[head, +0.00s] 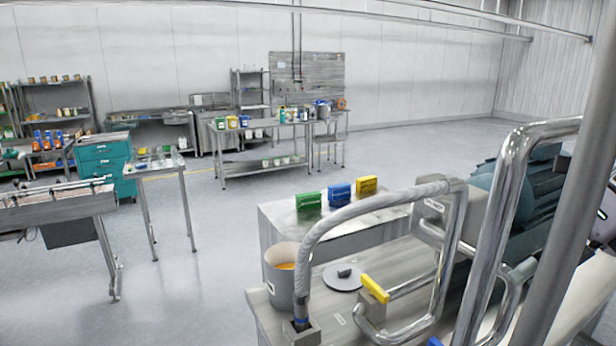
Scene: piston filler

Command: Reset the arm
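Only a small part of what looks like my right gripper (604,228) shows at the right edge of the head view, behind a thick grey post. Its fingertips are cut off or hidden, so whether it is open or shut cannot be told. My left gripper is not in view. The piston filler, with bent steel pipes (452,245), fills the right foreground.
Green (308,201), blue (340,194) and yellow (366,185) boxes stand on a grey counter (285,215) behind the filler. A conveyor (55,205) and a small table (155,165) stand left. A worktable (225,127) with containers stands further back. Open floor lies between.

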